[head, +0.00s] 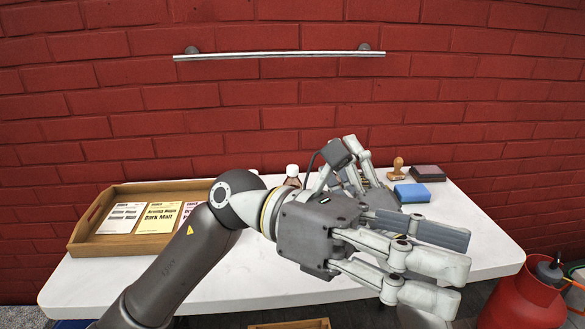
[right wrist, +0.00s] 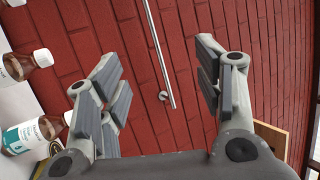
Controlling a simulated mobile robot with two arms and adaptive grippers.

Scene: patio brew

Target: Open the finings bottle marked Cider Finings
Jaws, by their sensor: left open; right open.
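A brown bottle with a white cap (head: 292,171) stands at the back of the white table, partly hidden behind my left arm. I cannot read which is Cider Finings. My left gripper (head: 432,266) is open and empty, above the table's front right part. My right gripper (right wrist: 160,78) is open and empty, apart from both bottles. In the head view it shows partly behind the left one.
A wooden tray (head: 88,222) with printed packets stands on the table (head: 215,272) at left. A blue block (head: 412,193), a wooden stamp (head: 398,167) and a dark box (head: 428,173) are at back right. A metal rail (head: 280,54) crosses the brick wall. A red cylinder (head: 522,300) stands at right.

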